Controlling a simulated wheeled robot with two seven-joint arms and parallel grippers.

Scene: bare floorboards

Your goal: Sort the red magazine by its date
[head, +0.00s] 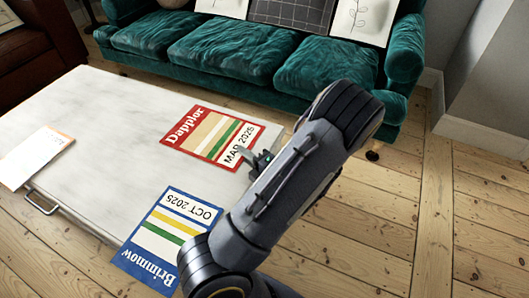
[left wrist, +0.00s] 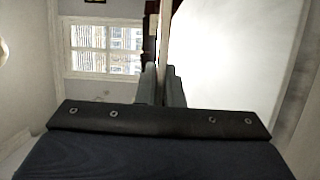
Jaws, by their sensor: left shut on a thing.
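The red magazine (head: 212,138), titled "Dapplor" and dated MAR 2025, lies on the pale table (head: 85,135) near its far right side. My left gripper (head: 262,162) is at the magazine's right edge and shut on it. My arm hides a little of that corner. In the left wrist view, the left gripper's fingers (left wrist: 163,85) close around a thin upright edge. The blue magazine (head: 165,236), titled "Brimmow" and dated OCT 2025, lies at the table's near edge, upside down to the red one. My right gripper is not in view.
A pale magazine or sheet (head: 35,157) lies at the table's left edge above a drawer handle (head: 42,204). A green sofa (head: 235,55) stands behind the table. The table between the pale sheet and the red magazine is clear. Bare floorboards (head: 450,215) lie to the right.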

